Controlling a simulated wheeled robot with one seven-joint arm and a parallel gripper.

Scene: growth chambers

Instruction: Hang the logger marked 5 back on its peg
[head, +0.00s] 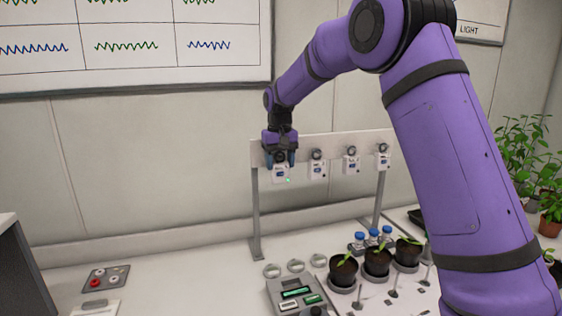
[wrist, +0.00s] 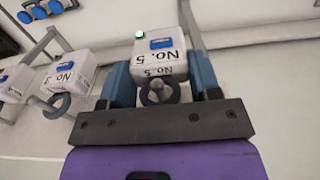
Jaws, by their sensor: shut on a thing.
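The logger marked 5 (wrist: 160,62) is a white box with a blue display, a lit green light and a dark ring. In the wrist view it sits between the blue fingers of my gripper (wrist: 162,82), which is shut on it. The ring (wrist: 147,97) lies near the palm, and a grey peg end seems to show in it; I cannot tell how far the peg goes through. In the head view, my gripper (head: 280,160) holds the logger (head: 281,175) at the left end of the white peg rail (head: 334,142). My fingers hide the peg there.
Other loggers hang on the rail to the right, the nearest (head: 317,170) close beside mine; it also shows in the wrist view, marked No. 3 (wrist: 70,72). Below stand potted seedlings (head: 376,262), blue-capped bottles (head: 373,235) and a grey device (head: 297,294).

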